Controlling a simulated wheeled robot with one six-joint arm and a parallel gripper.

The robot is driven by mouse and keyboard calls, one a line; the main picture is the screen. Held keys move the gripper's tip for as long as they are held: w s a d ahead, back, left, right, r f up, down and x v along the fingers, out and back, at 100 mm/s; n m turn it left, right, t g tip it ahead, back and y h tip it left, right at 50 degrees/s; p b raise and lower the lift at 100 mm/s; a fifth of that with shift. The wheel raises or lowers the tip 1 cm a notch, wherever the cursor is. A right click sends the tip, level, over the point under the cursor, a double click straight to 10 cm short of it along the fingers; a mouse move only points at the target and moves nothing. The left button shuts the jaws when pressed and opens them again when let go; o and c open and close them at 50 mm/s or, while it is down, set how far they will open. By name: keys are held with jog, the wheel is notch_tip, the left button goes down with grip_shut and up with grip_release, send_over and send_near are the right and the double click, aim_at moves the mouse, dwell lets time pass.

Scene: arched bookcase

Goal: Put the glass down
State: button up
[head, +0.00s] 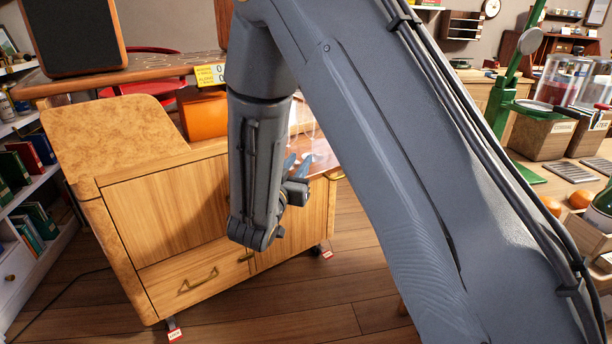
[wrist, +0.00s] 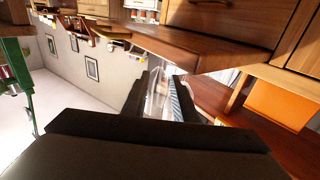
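My gripper (wrist: 162,98) shows in the wrist view with its two dark fingers on either side of a clear glass (wrist: 158,92). The glass is see-through and its outline is faint. In the head view my gripper (head: 298,168) is small and partly behind my arm, over the right end of a wooden cabinet (head: 165,215). A faint clear shape there seems to be the glass. I cannot tell whether it touches a surface.
An orange box (head: 204,116) sits on the cabinet beside my arm. A higher counter with a dark speaker (head: 72,38) stands behind. A bookshelf (head: 22,215) is at left. A cluttered table with oranges (head: 580,198) is at right. My arm hides the middle.

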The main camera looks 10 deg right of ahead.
jog(key=s+d+r+g+h, duration=0.35)
jog(key=s+d+g, duration=0.45)
jog(key=s+d, duration=0.3)
jog(key=s+d+f+n+g+y, duration=0.1)
jog(key=s+d+f+n+g, duration=0.1)
jog(key=s+g, duration=0.65)
jog(key=s+a+n+y, duration=0.7)
jog(key=s+a+y, duration=0.5)
jog(key=s+a, duration=0.3)
jog(key=shift+s+a+f, duration=0.25)
jog(key=shift+s+f, duration=0.15)
jog(key=shift+s, duration=0.5)
